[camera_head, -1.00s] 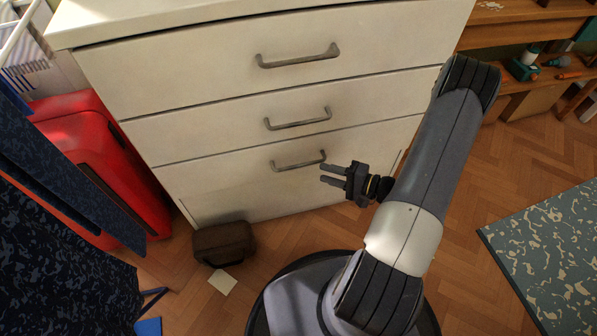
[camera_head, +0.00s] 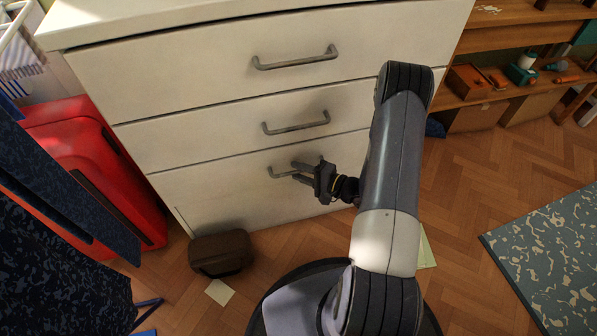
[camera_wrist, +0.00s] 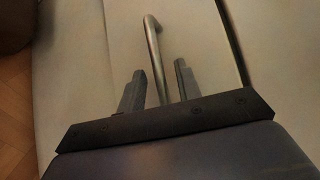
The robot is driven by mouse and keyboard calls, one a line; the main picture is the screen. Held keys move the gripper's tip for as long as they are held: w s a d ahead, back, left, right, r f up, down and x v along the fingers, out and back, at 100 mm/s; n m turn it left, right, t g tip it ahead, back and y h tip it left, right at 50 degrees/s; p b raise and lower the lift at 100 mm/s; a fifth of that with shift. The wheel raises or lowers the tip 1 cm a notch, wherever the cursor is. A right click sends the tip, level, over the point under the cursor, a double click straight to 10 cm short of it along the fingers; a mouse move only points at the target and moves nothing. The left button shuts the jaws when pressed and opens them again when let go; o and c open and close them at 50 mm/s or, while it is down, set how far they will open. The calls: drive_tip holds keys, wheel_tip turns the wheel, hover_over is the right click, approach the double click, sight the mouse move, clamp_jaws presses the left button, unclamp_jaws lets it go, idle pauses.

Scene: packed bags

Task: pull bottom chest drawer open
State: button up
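The white chest of drawers (camera_head: 195,108) has three drawers with grey bar handles. The bottom drawer (camera_head: 215,195) is shut, its handle (camera_head: 280,173) partly hidden by my gripper (camera_head: 295,171). In the wrist view my gripper (camera_wrist: 158,82) is open. Its two fingers stand on either side of the handle (camera_wrist: 154,45), which runs up between and beyond them. A gap shows between the handle and the fingers, most clearly on the right. Whether the fingertips reach past the bar in depth is hard to tell.
A dark brown bag (camera_head: 221,252) stands on the floor just in front of the bottom drawer's left part. A paper slip (camera_head: 219,291) lies before it. A red suitcase (camera_head: 90,165) is at left. A patterned rug (camera_head: 555,255) and shelves (camera_head: 520,95) are at right.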

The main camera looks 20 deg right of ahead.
drive_tip(key=shift+w+a, duration=0.25)
drive_tip(key=shift+a, duration=0.05)
clamp_jaws()
drive_tip(key=shift+f, duration=0.1)
idle(0.5)
